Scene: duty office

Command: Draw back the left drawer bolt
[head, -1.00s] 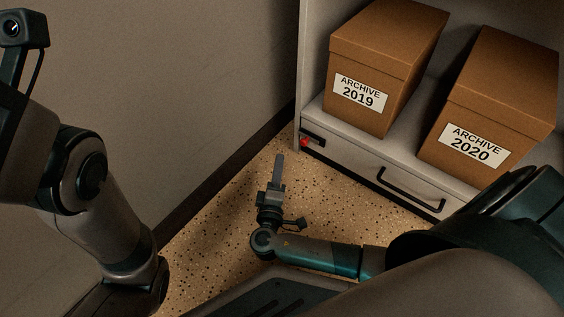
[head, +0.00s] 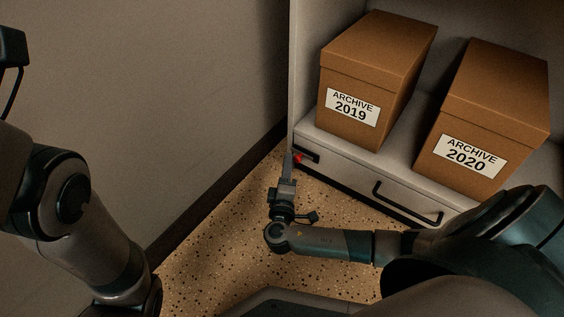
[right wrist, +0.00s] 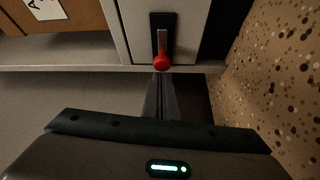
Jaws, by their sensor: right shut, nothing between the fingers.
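The left drawer bolt (head: 309,156) is a dark plate with a red knob (head: 299,158) at the left end of the pale drawer front (head: 350,176). In the right wrist view the red knob (right wrist: 162,63) sits at the lower end of a metal bar on the black plate (right wrist: 163,20). My right gripper (head: 288,157) is shut and empty, its fingertips just left of the knob in the head view. In the right wrist view its fingers (right wrist: 160,82) point at the knob; I cannot tell whether they touch. My left gripper is out of view.
The drawer has a black bar handle (head: 407,203). Two brown archive boxes, 2019 (head: 365,80) and 2020 (head: 482,118), stand on the shelf above. A grey wall (head: 150,90) is close on the left. The speckled floor (head: 230,225) is clear in front.

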